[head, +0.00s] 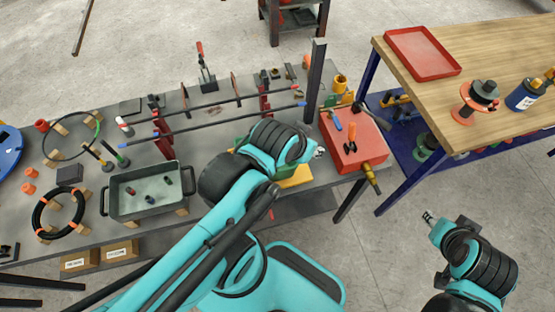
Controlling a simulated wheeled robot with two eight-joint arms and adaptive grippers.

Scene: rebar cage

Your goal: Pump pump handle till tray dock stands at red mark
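My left arm reaches over the table, and its small grey gripper (319,152) is just left of a red box (358,152). The box carries small tools with blue and orange handles. A yellow fitting with a rod (371,177) is at the box's lower right corner. A dark upright post (316,80) stands behind the gripper. I cannot tell which part is the pump handle or the tray dock, and I cannot make out a red mark. My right gripper (428,217) is over the floor, apart from everything. Both grippers are too small to read.
The grey table (220,225) holds a rebar frame (215,110), a grey tub (115,208) and a black ring (58,213). A wooden bench (490,50) with a red tray (422,54) stands at right. Floor (370,250) is clear between them.

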